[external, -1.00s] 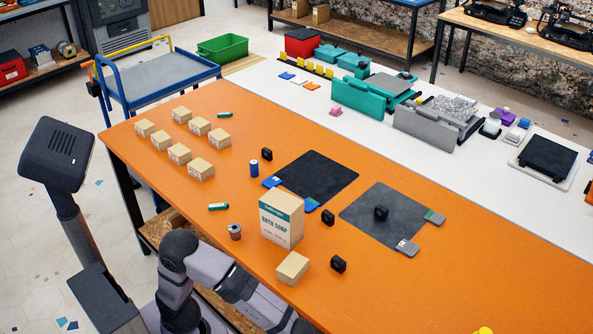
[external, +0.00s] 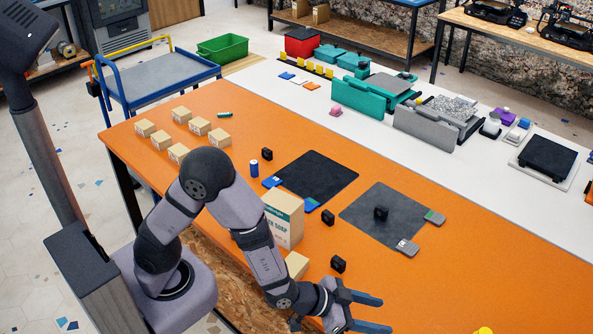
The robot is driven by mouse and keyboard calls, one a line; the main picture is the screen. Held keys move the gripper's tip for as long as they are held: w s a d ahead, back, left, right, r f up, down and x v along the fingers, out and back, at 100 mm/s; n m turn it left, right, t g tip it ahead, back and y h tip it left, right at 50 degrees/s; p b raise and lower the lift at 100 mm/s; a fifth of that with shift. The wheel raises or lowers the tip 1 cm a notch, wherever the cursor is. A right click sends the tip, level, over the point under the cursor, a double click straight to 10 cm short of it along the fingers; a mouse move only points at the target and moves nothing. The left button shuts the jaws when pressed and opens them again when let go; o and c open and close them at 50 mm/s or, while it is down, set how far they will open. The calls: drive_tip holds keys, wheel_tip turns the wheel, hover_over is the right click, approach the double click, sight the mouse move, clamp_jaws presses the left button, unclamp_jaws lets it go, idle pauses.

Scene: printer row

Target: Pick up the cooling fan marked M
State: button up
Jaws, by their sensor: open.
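Several small black blocks look like the cooling fans. One (external: 338,264) stands near the front of the orange table, one (external: 328,217) is right of the soap box, one (external: 381,212) rests on the right dark mat, and one (external: 267,154) is farther back, left of the left mat. Any letter on them is too small to read, so I cannot tell which is marked M. My gripper (external: 377,314) is open and empty at the bottom of the view, its blue fingers pointing right. It is nearer the camera than the front fan and apart from it.
A bath soap box (external: 283,219) and a small carton (external: 297,265) stand beside my forearm. The left dark mat (external: 317,176) and right dark mat (external: 362,212) lie mid-table. Several cartons (external: 198,126) are at back left. The orange table's right side is mostly clear.

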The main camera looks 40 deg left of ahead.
drive_tip(key=w+a+r+t+y+p, duration=0.1)
drive_tip(key=w+a+t+y+p, duration=0.15)
drive_tip(key=a, duration=0.55)
drive_tip(key=n+t+y+b, duration=0.1)
drive_tip(key=n+t+y, duration=0.1)
drive_tip(key=n+y, duration=0.3)
approach(338, 260)
drive_tip(key=w, duration=0.1)
drive_tip(key=w+d+n, duration=0.1)
drive_tip(key=w+f, duration=0.1)
drive_tip(key=shift+w+d+h, duration=0.1)
drive_tip(key=shift+d+h, duration=0.1)
drive_tip(key=shift+h, duration=0.15)
drive_tip(key=shift+a+n, duration=0.55)
drive_tip(key=shift+n, duration=0.05)
drive_tip(key=shift+a+p+x, duration=0.15)
drive_tip(key=shift+p+x, duration=0.4)
drive_tip(key=shift+x, duration=1.3)
drive_tip(key=shift+a+p+x, duration=0.1)
drive_tip(key=shift+p+x, duration=0.4)
drive_tip(key=shift+x, duration=1.35)
drive_tip(key=shift+f, duration=0.15)
drive_tip(key=c, duration=1.1)
